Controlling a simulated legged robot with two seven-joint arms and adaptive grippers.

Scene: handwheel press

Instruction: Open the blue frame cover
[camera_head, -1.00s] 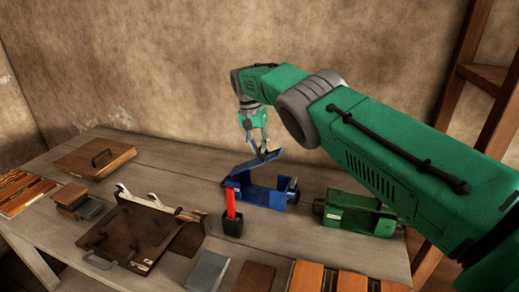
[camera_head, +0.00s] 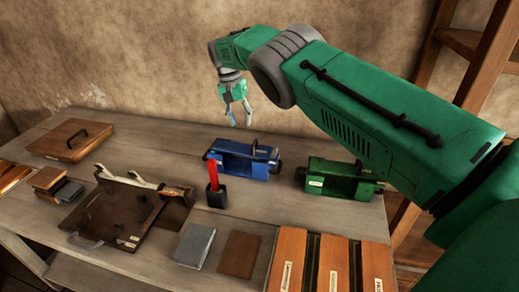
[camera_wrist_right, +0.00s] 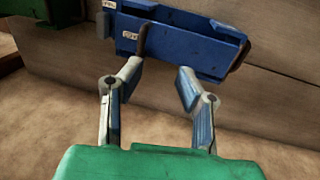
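The blue frame (camera_head: 239,166) stands near the middle of the table, toward the back. Its cover (camera_head: 228,153) looks lowered, lying along the top of the frame with a dark handle (camera_head: 254,147) at its right end. My right gripper (camera_head: 241,119) hangs above and behind the frame, apart from it. In the right wrist view the blue frame (camera_wrist_right: 185,38) lies beyond the fingertips. The fingers of my right gripper (camera_wrist_right: 157,75) are spread there, with nothing between them. My left gripper is in no view.
A green frame (camera_head: 335,180) stands right of the blue one. A black holder with a red object (camera_head: 213,176) stands just in front of the blue frame. A brown panel with a handle (camera_head: 70,140) lies at the back left. Wooden blocks (camera_head: 290,258) line the front edge.

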